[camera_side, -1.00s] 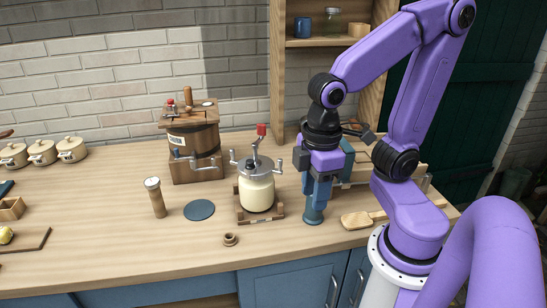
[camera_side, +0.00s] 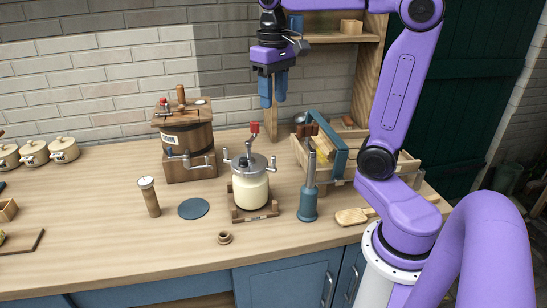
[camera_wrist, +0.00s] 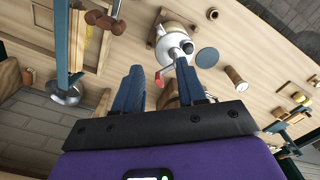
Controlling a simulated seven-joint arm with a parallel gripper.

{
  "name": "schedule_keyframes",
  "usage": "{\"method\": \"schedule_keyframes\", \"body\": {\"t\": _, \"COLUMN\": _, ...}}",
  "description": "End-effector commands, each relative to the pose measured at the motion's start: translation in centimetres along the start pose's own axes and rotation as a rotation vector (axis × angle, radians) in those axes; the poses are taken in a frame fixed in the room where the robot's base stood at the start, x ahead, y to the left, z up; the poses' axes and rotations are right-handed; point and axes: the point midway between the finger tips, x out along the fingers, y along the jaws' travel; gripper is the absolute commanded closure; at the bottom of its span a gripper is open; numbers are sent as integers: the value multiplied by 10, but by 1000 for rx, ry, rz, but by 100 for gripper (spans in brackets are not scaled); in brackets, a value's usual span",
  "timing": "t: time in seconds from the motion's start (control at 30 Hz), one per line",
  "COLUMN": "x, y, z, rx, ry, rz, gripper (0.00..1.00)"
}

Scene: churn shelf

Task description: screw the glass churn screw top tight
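The glass churn (camera_side: 250,190) stands upright in a wooden cradle on the counter, cream-coloured inside. Its grey metal screw top (camera_side: 249,164) sits on the jar, with side handles and a crank with a red knob (camera_side: 254,127). Whether the top is tight cannot be told. In the wrist view the screw top (camera_wrist: 174,44) shows from above, beyond the fingers, with the red knob beside it. My gripper (camera_side: 273,92) is high above the counter, behind and above the churn, clear of it. Its fingers (camera_wrist: 160,88) are apart with nothing between them.
A blue cylinder with a grey rod (camera_side: 308,203) stands right of the churn. A wooden crate (camera_side: 375,158) is behind it. A wooden barrel churn (camera_side: 188,140) stands back left. A shelf (camera_side: 334,40) is near my gripper. A blue disc (camera_side: 193,208) lies left of the churn.

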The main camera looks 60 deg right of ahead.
Motion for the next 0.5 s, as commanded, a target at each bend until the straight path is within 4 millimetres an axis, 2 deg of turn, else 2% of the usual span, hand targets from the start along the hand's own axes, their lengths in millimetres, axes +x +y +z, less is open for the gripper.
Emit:
{"method": "schedule_keyframes", "body": {"t": 0.17, "x": 15, "y": 1, "z": 0, "rx": 3, "ry": -4, "rz": 1, "gripper": 60}}
{"method": "schedule_keyframes", "body": {"t": 0.5, "x": 77, "y": 1, "z": 1, "rx": 2, "ry": -6, "rz": 2, "gripper": 60}}
